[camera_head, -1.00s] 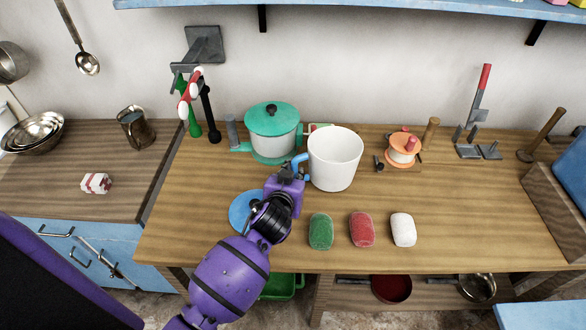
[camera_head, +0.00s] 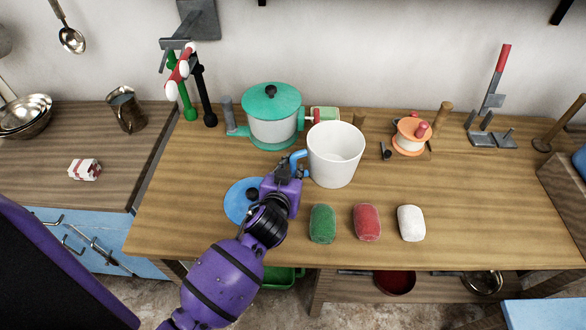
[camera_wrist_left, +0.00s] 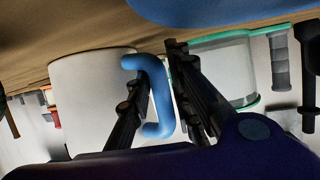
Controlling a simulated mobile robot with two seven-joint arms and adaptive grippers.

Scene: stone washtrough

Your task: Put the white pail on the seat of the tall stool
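The white pail (camera_head: 334,160) stands upright on the wooden worktop, its blue handle (camera_head: 298,158) on its left side. My left gripper (camera_head: 290,168) is at that handle. In the left wrist view, the gripper (camera_wrist_left: 158,75) has its fingers apart, one on each side of the blue handle (camera_wrist_left: 161,95), with the white pail (camera_wrist_left: 85,95) beyond. I see a gap on the pail side; contact on the other side is unclear. My right gripper is not in view. A light-blue flat top (camera_head: 545,314) shows at the bottom right; I cannot tell whether it is the stool seat.
A green-lidded pot (camera_head: 272,115) stands close behind left of the pail. A blue disc (camera_head: 240,202) lies left of my gripper. Green (camera_head: 322,224), red (camera_head: 367,222) and white (camera_head: 411,223) blocks lie in front. An orange spool (camera_head: 411,136) is behind right.

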